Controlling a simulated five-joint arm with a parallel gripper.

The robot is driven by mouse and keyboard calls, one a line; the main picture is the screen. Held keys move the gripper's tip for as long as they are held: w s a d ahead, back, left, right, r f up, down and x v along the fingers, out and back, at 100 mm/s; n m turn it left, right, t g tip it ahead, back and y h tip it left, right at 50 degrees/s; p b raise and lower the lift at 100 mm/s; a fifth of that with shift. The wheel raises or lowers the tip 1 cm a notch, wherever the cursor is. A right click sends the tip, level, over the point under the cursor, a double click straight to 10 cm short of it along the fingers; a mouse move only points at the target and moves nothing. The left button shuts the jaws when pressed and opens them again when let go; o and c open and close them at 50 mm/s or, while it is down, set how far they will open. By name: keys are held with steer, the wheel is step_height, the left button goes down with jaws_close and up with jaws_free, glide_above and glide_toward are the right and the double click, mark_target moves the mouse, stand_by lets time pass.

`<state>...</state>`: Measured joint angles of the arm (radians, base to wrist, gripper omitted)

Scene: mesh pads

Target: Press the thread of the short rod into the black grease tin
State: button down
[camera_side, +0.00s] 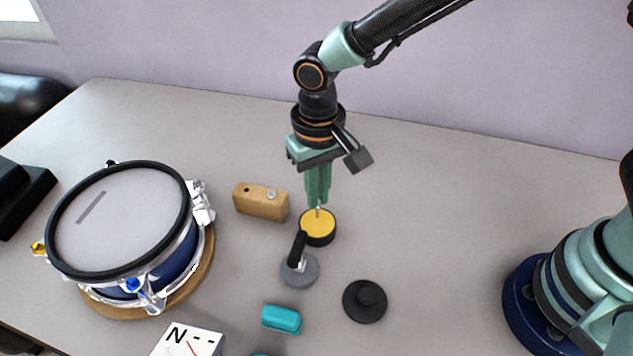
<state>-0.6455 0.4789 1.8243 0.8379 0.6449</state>
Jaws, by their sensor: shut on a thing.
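The black grease tin (333,236) stands open on the table, with yellow grease filling its top. My gripper (318,201) points straight down above the tin, its green fingers shut on the short rod (318,210). Only a thin pale bit of the rod shows below the fingertips; the rest is hidden between them. The rod's lower end is at the yellow grease surface; I cannot tell how deep it sits or see its thread.
A drum (125,222) on a round wooden board fills the left. A wooden block (261,202) lies behind left of the tin. A grey disc with a black handle (299,269), a black lid (365,301), a teal block (281,319) and a white box (187,341) lie in front.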

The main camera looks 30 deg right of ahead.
steer(key=shift+r, duration=2.7)
steer(key=shift+d, duration=0.1)
